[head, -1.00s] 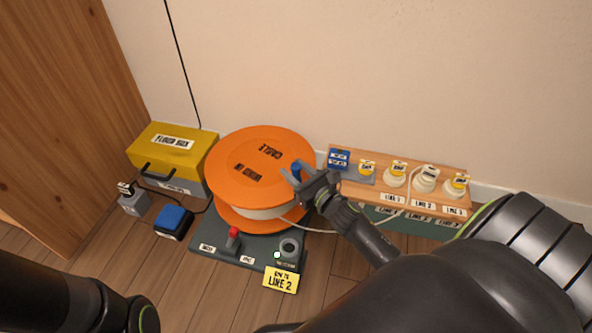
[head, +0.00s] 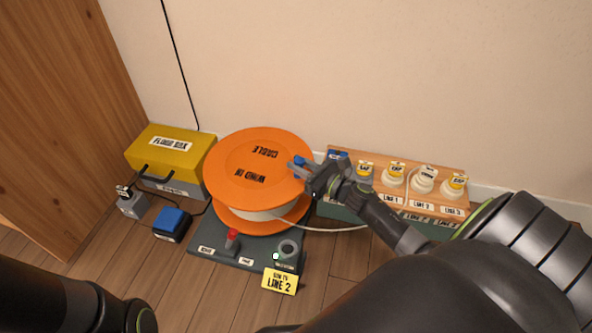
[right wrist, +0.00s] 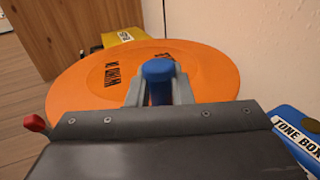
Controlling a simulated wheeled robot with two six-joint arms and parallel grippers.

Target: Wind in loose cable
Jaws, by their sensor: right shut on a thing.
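The orange cable reel (head: 240,165) stands on a dark base (head: 215,245) on the floor, and fills much of the right wrist view (right wrist: 110,80). White cable (head: 330,228) runs from between its discs to the right, toward the box with line plugs. My right gripper (head: 305,172) is shut on the blue crank handle (head: 298,165) at the reel's right edge. The handle also shows between the fingers in the right wrist view (right wrist: 158,80). My left arm shows at the lower left, but its gripper is out of view.
The wooden-topped box (head: 400,185) with several white plugs stands right of the reel. A yellow box (head: 172,150), a grey plug box (head: 130,205) and a blue-topped block (head: 172,222) are at left. A red lever (head: 233,238) and yellow LINE 2 tag (head: 280,281) are at the front.

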